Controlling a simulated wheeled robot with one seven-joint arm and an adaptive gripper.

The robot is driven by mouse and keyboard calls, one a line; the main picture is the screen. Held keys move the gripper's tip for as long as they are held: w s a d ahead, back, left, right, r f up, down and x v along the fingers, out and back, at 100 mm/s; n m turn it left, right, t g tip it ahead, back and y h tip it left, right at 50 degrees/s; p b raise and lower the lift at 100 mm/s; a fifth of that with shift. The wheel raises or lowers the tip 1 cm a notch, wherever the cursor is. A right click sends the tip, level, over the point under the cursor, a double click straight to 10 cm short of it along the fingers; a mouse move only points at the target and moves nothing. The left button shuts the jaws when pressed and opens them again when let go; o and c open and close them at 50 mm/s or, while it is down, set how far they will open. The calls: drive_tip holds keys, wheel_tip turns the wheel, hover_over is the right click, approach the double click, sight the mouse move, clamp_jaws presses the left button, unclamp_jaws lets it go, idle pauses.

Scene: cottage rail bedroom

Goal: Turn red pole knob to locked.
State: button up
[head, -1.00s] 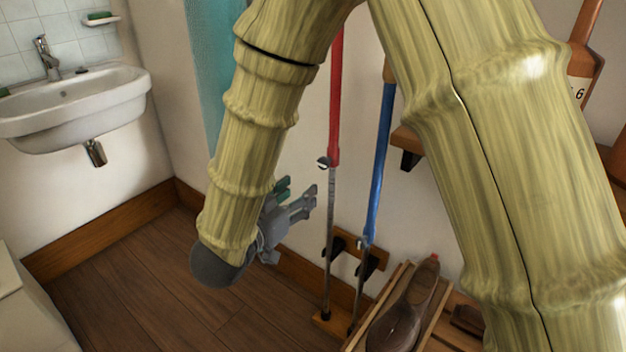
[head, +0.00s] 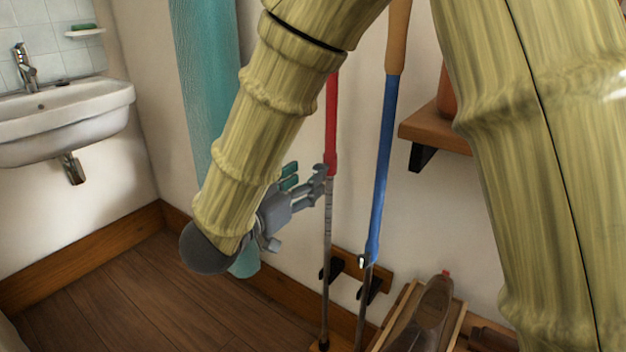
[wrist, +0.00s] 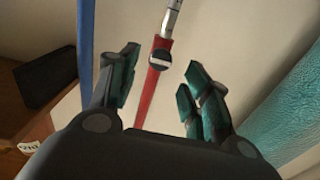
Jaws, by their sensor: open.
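The red pole (head: 331,125) stands upright against the wall, with a grey lower shaft (head: 327,255) below its red part. My gripper (head: 308,178) is beside the red pole at the lower end of its red part. In the wrist view the red pole (wrist: 147,101) runs between the open fingers of my gripper (wrist: 157,82). The knob (wrist: 160,58), a round black cap with a pale bar across it, sits at the end of the red part, just beyond the fingertips. The fingers appear apart from it. In the head view the knob is hidden by my gripper.
A blue pole (head: 384,165) stands close to the right of the red pole. A wooden rack (head: 361,268) with black hooks is low on the wall. A wooden shelf (head: 437,129) is at right, a teal curtain (head: 208,80) at left, and a sink (head: 65,120) farther left.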

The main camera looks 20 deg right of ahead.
drive_tip(key=shift+b+x, duration=0.5)
drive_tip(key=shift+x, duration=1.45)
drive_tip(key=c, duration=1)
